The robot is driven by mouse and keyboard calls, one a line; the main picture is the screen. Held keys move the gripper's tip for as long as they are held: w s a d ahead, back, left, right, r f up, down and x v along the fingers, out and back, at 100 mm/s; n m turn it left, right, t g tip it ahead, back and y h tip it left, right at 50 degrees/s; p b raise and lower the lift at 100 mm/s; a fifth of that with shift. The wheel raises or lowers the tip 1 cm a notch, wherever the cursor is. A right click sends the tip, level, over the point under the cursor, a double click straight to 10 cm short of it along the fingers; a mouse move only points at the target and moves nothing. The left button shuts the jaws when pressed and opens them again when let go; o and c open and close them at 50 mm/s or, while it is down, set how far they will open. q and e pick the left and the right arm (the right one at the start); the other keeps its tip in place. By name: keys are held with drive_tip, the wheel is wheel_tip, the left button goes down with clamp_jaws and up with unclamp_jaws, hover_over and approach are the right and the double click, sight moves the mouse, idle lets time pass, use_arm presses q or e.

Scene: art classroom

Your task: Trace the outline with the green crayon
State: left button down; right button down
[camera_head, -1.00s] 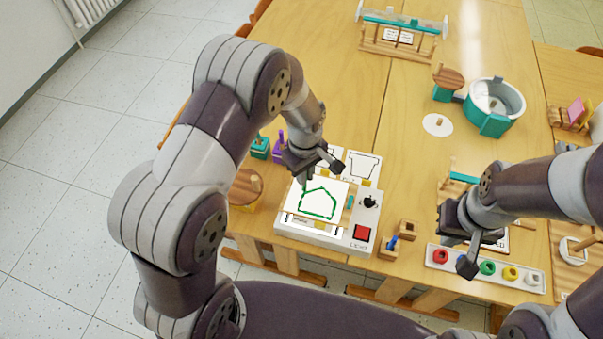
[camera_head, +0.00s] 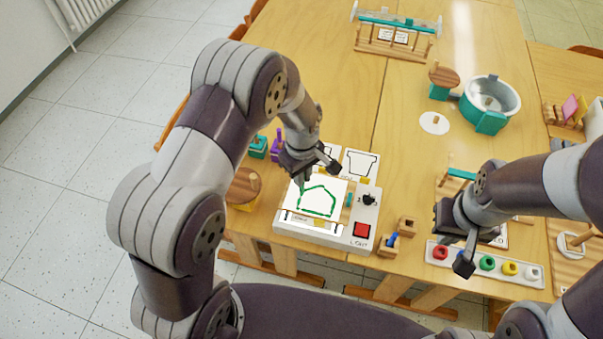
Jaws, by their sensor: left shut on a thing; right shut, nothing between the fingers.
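A white light box (camera_head: 290,228) stands at the front of the table with a white sheet (camera_head: 334,186) on it. My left gripper (camera_head: 306,172) is shut at the upper left of the outline. It holds the green crayon (camera_head: 302,186), a small green piece pointing down under the fingers, mostly hidden. I cannot tell whether its tip touches the sheet. My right gripper (camera_head: 457,252) is shut and empty above the table, near a tray of coloured pieces.
A red button (camera_head: 361,230) and a black knob (camera_head: 369,199) are on the box's right side. Small wooden blocks (camera_head: 407,226) stand beside it. A white tray (camera_head: 463,262) holds several coloured pieces. Cards (camera_head: 361,163) lie behind the sheet. A teal drum (camera_head: 490,104) stands farther back.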

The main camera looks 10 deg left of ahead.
sight(302, 191)
use_arm(q)
drive_tip(key=shift+f+b, duration=0.9)
drive_tip(key=shift+f, duration=0.6)
drive_tip(key=shift+s, duration=0.1)
drive_tip(key=shift+s+a+r+p, duration=0.1)
drive_tip(key=shift+a+r+p, duration=0.05)
drive_tip(key=shift+p, duration=0.2)
idle(0.4)
wheel_tip(302, 191, up, 4)
drive_tip(key=p, duration=0.4)
